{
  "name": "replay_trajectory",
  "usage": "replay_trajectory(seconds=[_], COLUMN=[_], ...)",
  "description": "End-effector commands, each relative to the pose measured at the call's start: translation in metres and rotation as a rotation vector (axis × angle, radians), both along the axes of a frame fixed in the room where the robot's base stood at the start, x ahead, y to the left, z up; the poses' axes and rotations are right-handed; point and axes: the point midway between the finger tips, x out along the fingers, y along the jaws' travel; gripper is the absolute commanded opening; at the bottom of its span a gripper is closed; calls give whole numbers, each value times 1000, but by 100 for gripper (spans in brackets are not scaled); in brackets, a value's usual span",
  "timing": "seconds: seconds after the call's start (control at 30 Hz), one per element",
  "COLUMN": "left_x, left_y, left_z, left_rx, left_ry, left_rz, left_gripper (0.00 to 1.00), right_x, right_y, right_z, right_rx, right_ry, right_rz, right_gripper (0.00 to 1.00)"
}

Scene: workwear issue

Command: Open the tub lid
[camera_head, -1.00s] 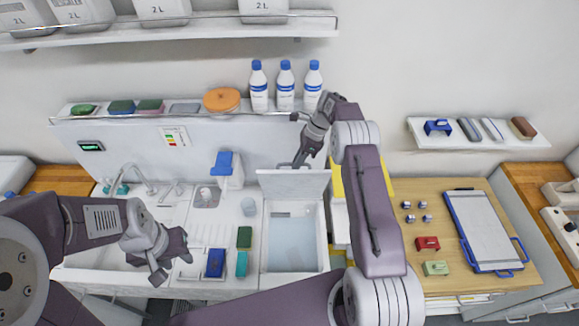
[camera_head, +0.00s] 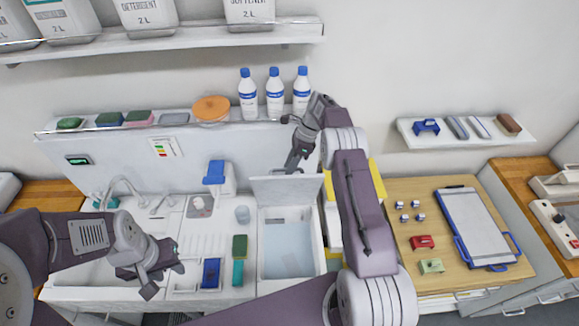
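The tub (camera_head: 264,270) is a white basin in the counter, its opening showing a pale blue-grey inside. Its lid (camera_head: 285,189) stands raised along the tub's back edge, tilted up from the opening. My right gripper (camera_head: 294,168) is at the lid's top edge, pointing down from behind it; whether its fingers touch the lid or are closed is too small to tell. My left gripper (camera_head: 166,281) hangs over the sink area on the left, apart from the tub, with its fingers spread and nothing between them.
Left of the tub are a blue brush (camera_head: 211,273), a green sponge (camera_head: 240,247) and a clear cup (camera_head: 242,215). Bottles (camera_head: 274,93) stand on the ledge behind my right arm. A wooden board with a clipboard (camera_head: 474,225) lies at right.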

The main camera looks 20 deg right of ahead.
Motion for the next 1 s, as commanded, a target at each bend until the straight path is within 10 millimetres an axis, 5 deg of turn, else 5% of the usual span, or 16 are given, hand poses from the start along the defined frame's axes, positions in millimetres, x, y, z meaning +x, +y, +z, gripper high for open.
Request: replay_trajectory(seconds=[0.17,0.4,0.53,1.0], left_x=[0,0,0,0], left_y=[0,0,0,0], left_z=[-7,-22,-6,-1], left_rx=[0,0,0,0], left_ry=[0,0,0,0], left_rz=[0,0,0,0], left_gripper=[36,36,36,36], right_x=[1,3,3,3], right_y=[-4,-21,-26,-31], right_z=[4,41,61,69], right_rx=[-1,-1,0,-1], right_ry=[-4,-6,-3,-2], right_rz=[-1,-2,0,0], right_gripper=[34,34,34,34])
